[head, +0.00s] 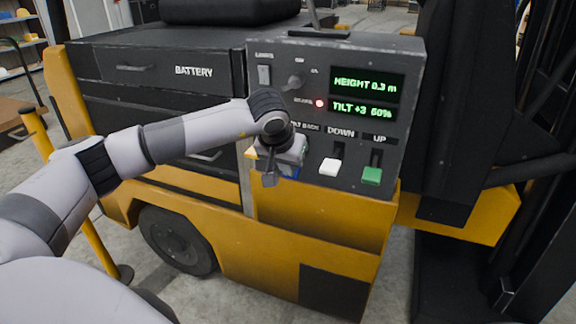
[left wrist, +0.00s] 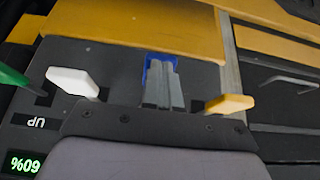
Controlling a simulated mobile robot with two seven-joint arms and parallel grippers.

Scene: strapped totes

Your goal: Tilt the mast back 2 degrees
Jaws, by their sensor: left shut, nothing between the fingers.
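The dark control panel (head: 400,130) has a display (head: 365,95) reading "HEIGHT 0.3 m" and "TILT +3 60%". My left gripper (head: 270,178) is shut and empty, down at the row of levers under the partly hidden "BACK" label. In the left wrist view its fingers (left wrist: 164,86) lie over the blue lever (left wrist: 152,68), partly covering it; I cannot tell whether they touch. The yellow lever (left wrist: 230,103) is to one side of the fingers and the white lever (left wrist: 72,80) to the other. My right gripper is not in view.
The white lever marked "DOWN" also shows in the head view (head: 330,167), beside the green "UP" lever (head: 372,176). A red light (head: 320,103), a knob (head: 293,82) and a switch (head: 264,75) sit above. The battery drawer (head: 150,70) is to the left.

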